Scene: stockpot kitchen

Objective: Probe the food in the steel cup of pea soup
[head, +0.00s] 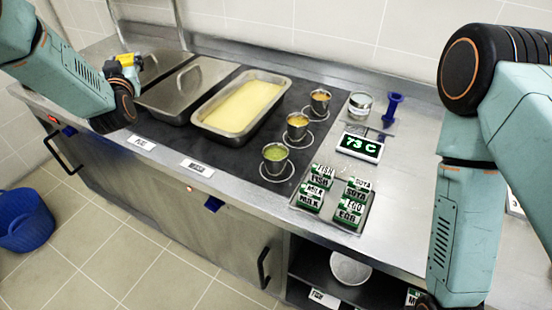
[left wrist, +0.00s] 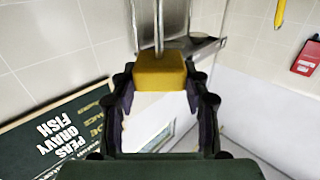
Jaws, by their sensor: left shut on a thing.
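The steel cup of pea soup (head: 275,160) stands upright at the front of the row of cups, with green food inside. My left gripper (left wrist: 160,80) is shut on the yellow handle of a probe (left wrist: 160,68), with a thin metal rod extending away from it. In the head view the yellow handle (head: 128,60) shows behind my left wrist, over the back left of the counter, well left of the cup. The wrist partly hides the gripper there. The rod's tip cannot be made out. My right arm is at the right, and its gripper is out of frame.
Two steel cups of orange food (head: 297,127) (head: 320,102) stand behind the pea cup. A pan of yellow food (head: 240,106) and lidded pans lie left. A 73 C display (head: 360,146), glass jar (head: 360,105), blue holder (head: 391,110) and tag tray (head: 337,228) are right.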

